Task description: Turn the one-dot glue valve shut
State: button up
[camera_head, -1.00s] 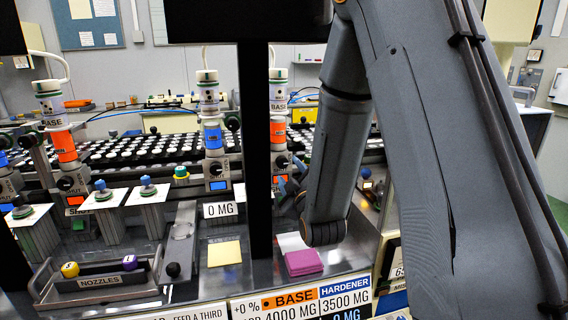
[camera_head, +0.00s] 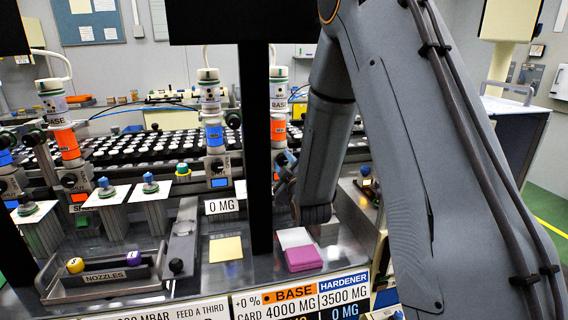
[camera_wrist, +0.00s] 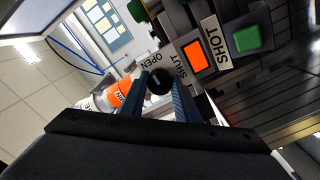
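In the wrist view a black round valve knob (camera_wrist: 160,81) sits between the two blue fingertips of my gripper (camera_wrist: 160,84). Labels reading OPEN and SHUT lie just beyond the knob. An orange-banded glue cartridge (camera_wrist: 130,97) is beside it at the left. I cannot tell whether the fingers press on the knob or only stand around it. In the head view my gripper (camera_head: 289,182) is small and partly hidden by my arm, below the right BASE cartridge (camera_head: 278,120). The cartridge's dot marks are too small to read, and its valve is hidden there.
An orange-lit panel (camera_wrist: 194,56) and a green SHOT button (camera_wrist: 246,38) are close by. A blue-banded cartridge (camera_head: 213,132) and another orange-banded cartridge (camera_head: 67,140) stand to the left. White and purple pads (camera_head: 304,258), a yellow pad (camera_head: 225,249) and a nozzle tray (camera_head: 105,277) lie in front.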

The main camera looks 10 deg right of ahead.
jog(key=shift+m+b, duration=0.8)
jog(key=shift+m, duration=0.7)
jog(key=o, duration=1.1)
jog(key=shift+c, duration=0.2)
jog(key=s+b, duration=0.1)
jog(key=s, duration=0.6)
jog(key=shift+s+b, duration=0.4)
